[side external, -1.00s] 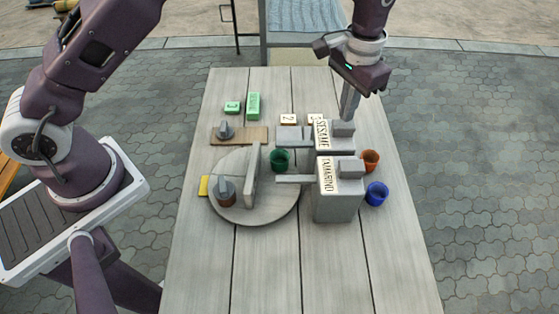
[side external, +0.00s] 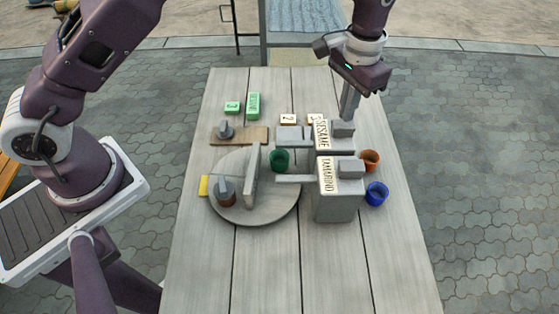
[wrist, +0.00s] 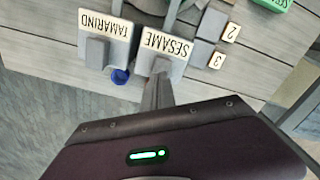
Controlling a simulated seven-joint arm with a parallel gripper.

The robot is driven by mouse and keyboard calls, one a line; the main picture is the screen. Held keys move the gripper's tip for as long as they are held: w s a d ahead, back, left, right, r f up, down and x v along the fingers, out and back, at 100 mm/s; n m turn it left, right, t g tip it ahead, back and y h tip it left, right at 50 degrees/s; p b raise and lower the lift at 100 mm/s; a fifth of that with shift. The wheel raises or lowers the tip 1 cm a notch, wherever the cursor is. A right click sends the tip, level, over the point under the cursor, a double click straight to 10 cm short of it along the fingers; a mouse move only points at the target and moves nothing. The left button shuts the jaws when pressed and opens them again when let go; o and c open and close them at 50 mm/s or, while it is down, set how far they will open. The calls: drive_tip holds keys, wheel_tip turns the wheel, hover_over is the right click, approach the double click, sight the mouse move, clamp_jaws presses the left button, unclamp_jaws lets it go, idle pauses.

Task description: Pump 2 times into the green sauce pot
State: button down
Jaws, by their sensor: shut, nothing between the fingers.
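The green sauce pot (side external: 279,160) stands at the right edge of the round grey turntable (side external: 265,213), between the spouts of two grey dispensers in the side view. The sesame dispenser (side external: 318,145) is the farther one, and the tamarind dispenser (side external: 335,208) is nearer. My gripper (side external: 345,118) is shut and empty, pointing down at the sesame dispenser's pump head (side external: 343,130). Its tips appear to touch the head or sit just above it. The wrist view shows the sesame label (wrist: 167,45) just beyond my fingers (wrist: 157,92); the green pot is not visible there.
An orange pot (side external: 370,160) and a blue pot (side external: 377,194) stand right of the dispensers. A brown pot (side external: 226,197) and an upright grey divider (side external: 252,175) are on the turntable. Green blocks (side external: 253,105) and number tiles (side external: 287,119) lie behind. The near table is clear.

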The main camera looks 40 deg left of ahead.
drive_tip(key=shift+f, duration=0.1)
drive_tip(key=shift+f, duration=0.6)
drive_tip(key=shift+f, duration=0.9)
idle(0.5)
drive_tip(key=shift+r, duration=1.6)
drive_tip(key=shift+f, duration=0.15)
drive_tip(key=shift+f, duration=0.55)
